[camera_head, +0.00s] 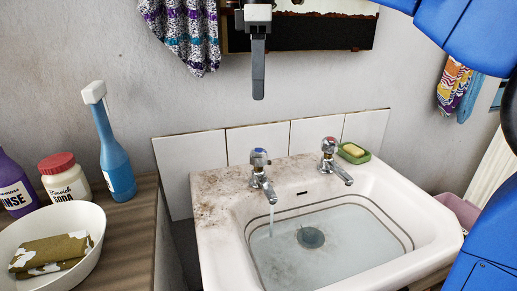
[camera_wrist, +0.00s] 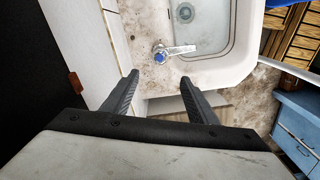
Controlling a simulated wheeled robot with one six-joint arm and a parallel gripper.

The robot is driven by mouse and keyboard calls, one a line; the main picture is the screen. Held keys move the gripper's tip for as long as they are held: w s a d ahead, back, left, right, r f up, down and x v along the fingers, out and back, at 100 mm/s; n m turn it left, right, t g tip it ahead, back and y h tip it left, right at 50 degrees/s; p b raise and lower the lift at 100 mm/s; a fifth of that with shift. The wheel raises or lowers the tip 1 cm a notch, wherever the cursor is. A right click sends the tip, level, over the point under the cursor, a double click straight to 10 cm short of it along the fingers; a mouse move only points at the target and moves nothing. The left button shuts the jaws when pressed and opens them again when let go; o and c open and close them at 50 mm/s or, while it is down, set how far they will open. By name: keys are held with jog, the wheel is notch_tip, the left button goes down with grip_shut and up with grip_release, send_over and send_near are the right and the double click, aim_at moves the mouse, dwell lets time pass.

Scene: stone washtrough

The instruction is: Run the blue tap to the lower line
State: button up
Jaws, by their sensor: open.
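The blue tap (camera_head: 259,158) stands at the left of the basin's back ledge, and a thin stream of water (camera_head: 271,218) falls from its spout. The tap's blue cap (camera_wrist: 160,56) and spout also show in the wrist view. Shallow, clear water (camera_head: 345,235) covers the drain in the white basin (camera_head: 405,260). Two dark lines (camera_head: 375,205) run around the basin's inner wall; the water's edge seems close to the lower one, but I cannot tell exactly. My gripper (camera_wrist: 159,77) is open and empty, above and apart from the blue tap; the head view shows it edge-on (camera_head: 258,85).
A second tap (camera_head: 329,147) and a green soap dish (camera_head: 353,153) with yellow soap stand on the right of the ledge. The left counter holds a blue bottle (camera_head: 115,150), a red-lidded jar (camera_head: 65,180) and a white bowl (camera_head: 85,270) with a cloth. A patterned towel (camera_head: 185,35) hangs behind.

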aim_at(258, 150)
notch_tip(258, 150, down, 17)
jog(key=shift+f, duration=0.1)
dwell(0.5)
jog(key=c, duration=1.1)
jog(key=shift+o, duration=0.2)
jog(key=shift+m, duration=0.4)
jog(key=m, duration=0.4)
jog(key=shift+m, duration=2.5)
